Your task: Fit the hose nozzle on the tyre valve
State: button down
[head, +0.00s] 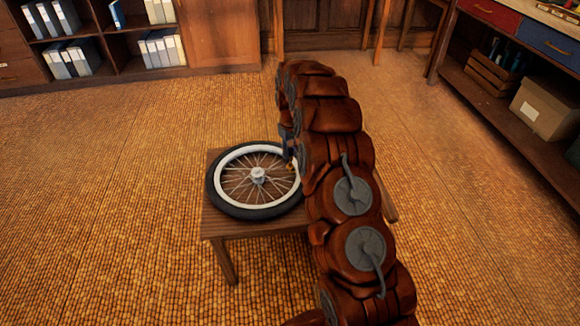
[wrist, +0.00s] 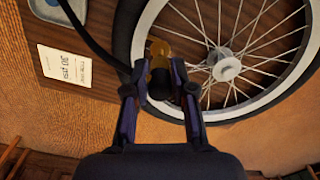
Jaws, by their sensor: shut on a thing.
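The spoked wheel with its black tyre (head: 219,192) and white rim lies flat on a small wooden table (head: 216,222). It also shows in the wrist view, where its white rim (wrist: 147,17) curves past my gripper (wrist: 160,72). My gripper is shut on the hose nozzle (wrist: 158,49), which has a brass end and a dark body. The nozzle is over the wheel's rim. A black hose (wrist: 92,42) runs from it to the upper left. In the head view my gripper (head: 288,151) is at the wheel's right edge, partly hidden by my arm. I cannot make out the tyre valve or whether the nozzle touches it.
A printed card (wrist: 65,70) and a grey tray (wrist: 58,9) lie on the table beside the wheel. Shelves with binders (head: 110,68) stand at the back left. A workbench with a cardboard box (head: 545,107) beneath it stands at the right. The floor around the table is clear.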

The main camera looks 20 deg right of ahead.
jog(key=shift+f, duration=1.5)
jog(key=c, duration=0.9)
grip_release()
